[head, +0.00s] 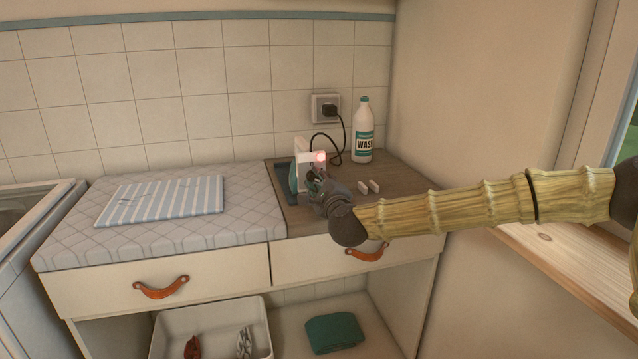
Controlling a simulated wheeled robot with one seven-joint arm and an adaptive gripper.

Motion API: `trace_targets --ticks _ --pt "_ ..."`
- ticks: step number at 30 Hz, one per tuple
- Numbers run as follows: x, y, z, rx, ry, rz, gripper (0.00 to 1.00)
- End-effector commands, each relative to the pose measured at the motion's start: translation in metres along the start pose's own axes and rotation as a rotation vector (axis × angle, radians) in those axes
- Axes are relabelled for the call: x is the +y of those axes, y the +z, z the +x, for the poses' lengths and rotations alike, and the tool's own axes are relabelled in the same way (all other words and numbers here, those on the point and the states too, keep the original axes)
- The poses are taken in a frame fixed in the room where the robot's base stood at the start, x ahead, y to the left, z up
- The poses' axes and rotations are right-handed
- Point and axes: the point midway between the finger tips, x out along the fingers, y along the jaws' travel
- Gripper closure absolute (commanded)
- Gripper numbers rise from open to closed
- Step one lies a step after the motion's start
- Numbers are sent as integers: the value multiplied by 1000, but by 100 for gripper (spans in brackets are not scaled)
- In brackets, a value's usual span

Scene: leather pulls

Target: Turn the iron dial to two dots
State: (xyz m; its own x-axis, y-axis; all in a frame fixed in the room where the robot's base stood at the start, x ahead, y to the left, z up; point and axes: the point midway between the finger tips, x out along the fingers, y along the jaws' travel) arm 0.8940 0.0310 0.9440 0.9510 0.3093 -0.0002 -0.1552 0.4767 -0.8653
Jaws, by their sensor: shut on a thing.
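The iron (301,150), white and teal, stands upright on its heel on a dark mat (284,167) on the wooden part of the counter. A pinkish-red light glows near its top right. My gripper (315,180) is against the near right side of the iron, shut on the dial. The gripper's fingers and wrist cover the dial, so its dots and pointer cannot be read here.
A wash bottle (363,131) stands behind to the right, near the wall socket (326,108) with the plugged-in black cord (343,137). Two small white pieces (369,187) lie right of my gripper. A striped cloth (162,200) lies on the quilted pad (255,210) at left.

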Motion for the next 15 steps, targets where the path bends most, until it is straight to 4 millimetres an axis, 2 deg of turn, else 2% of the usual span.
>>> trace_targets --ticks 1,2,11,15 --pt "1 0 0 0 1 0 96" --pt "1 0 0 0 1 0 67" --pt "0 0 0 0 1 -1 67" --pt "0 0 -6 0 1 -1 67"
